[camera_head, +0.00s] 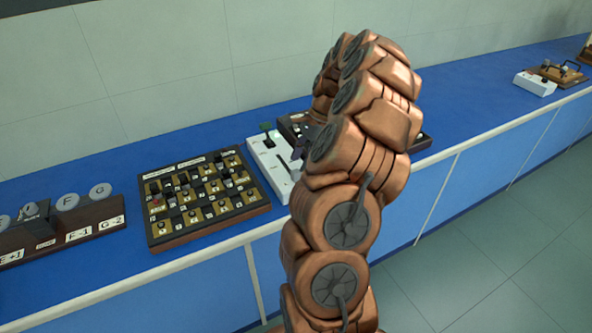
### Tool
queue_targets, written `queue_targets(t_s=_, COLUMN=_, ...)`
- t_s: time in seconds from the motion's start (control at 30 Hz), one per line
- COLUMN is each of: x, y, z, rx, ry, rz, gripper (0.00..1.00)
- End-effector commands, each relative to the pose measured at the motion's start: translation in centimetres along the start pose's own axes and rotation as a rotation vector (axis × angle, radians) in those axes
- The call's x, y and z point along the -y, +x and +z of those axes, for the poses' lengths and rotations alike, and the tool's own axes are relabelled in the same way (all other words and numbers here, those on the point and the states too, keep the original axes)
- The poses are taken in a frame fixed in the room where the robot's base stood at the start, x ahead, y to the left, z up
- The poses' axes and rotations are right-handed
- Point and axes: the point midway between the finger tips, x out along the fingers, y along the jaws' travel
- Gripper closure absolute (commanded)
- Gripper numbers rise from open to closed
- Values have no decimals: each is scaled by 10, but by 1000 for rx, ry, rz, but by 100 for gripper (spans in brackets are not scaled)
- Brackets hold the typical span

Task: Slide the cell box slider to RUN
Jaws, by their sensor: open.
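A white box (270,165) stands on the blue bench just left of my arm. A green knob (266,127) rises from its far end, and a small dark piece shows near its middle. I cannot read a RUN label on it, nor be sure that it is the cell box. My copper arm covers its right side. A dark part of my gripper (301,148) shows at the arm's left edge, over or beside the white box. The rest of the gripper is hidden behind the arm, and I cannot tell whether it touches anything.
Left of the white box lies a wooden board (205,197) with rows of small knobs. A dark rack (70,228) with round discs stands farther left. A dark panel (297,122) sits behind my arm.

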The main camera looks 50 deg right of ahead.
Motion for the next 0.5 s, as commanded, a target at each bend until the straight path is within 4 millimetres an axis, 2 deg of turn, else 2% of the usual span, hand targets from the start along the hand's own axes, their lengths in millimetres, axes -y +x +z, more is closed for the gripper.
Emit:
queue_targets(t_s=0.3, x=-1, y=37, z=1, rx=2, ry=-2, rz=2, gripper=52)
queue_targets(t_s=0.5, x=0, y=46, z=1, rx=0, ry=-2, rz=0, gripper=52)
